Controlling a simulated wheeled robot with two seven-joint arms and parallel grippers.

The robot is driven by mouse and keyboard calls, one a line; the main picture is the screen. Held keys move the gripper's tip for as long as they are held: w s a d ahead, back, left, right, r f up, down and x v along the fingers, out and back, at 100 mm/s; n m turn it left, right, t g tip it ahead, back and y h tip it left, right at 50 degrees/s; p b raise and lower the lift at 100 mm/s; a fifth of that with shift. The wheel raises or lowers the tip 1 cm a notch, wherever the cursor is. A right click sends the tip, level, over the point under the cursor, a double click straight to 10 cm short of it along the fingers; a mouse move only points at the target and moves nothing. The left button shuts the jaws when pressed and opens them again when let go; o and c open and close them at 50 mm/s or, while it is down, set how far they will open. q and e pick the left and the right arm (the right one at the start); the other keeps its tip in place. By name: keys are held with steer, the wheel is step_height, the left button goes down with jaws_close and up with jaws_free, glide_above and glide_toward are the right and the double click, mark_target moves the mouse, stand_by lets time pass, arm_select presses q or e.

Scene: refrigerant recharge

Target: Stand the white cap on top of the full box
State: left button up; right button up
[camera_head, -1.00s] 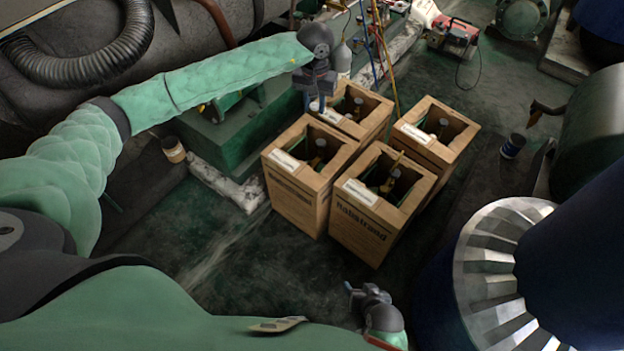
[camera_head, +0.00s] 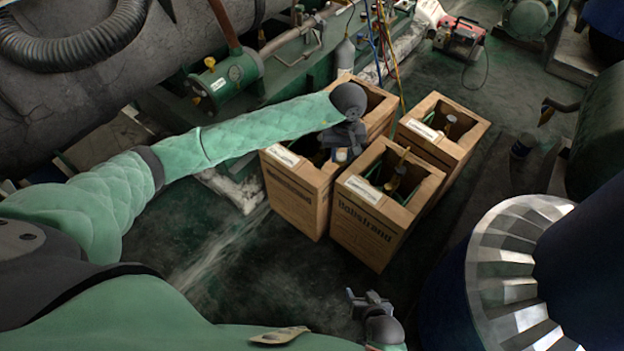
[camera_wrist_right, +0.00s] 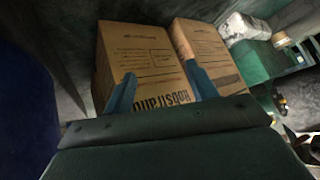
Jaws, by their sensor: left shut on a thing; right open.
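Several open cardboard boxes stand together on the floor: a front left box (camera_head: 296,200), a front right box (camera_head: 362,232), a back right box (camera_head: 455,148) and a back left box (camera_head: 383,104). I cannot tell which is the full one. My left gripper (camera_head: 342,146) is over the inner edge of the front left box, shut on a small pale thing (camera_head: 341,155), probably the white cap. My right gripper (camera_head: 370,295) is open and empty, low in front; its fingers show in the right wrist view (camera_wrist_right: 161,88).
A large blue drum with a ribbed metal collar (camera_head: 505,275) stands at the right. Green machinery (camera_head: 235,75) and pipes fill the back left. Hoses (camera_head: 385,45) hang behind the boxes. Floor (camera_head: 240,265) in front of the boxes is clear.

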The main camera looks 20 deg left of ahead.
arm_select(q)
steer(key=d+f+n, duration=0.1)
steer(key=n, duration=0.2)
steer(key=m+b, duration=0.4)
steer(key=m, duration=2.5)
glide_above(312, 174)
step_height(312, 174, down, 8)
steer(key=shift+r, duration=0.25)
steer(key=shift+f, duration=2.05)
arm_select(e)
steer(key=w+r+t+y, duration=0.1)
steer(key=w+r+t, duration=0.4)
steer(key=r, duration=0.5)
steer(key=w+r+t, duration=0.6)
steer(key=r, duration=0.4)
steer(key=shift+a+r+y, duration=0.35)
steer(key=shift+r+y, duration=0.05)
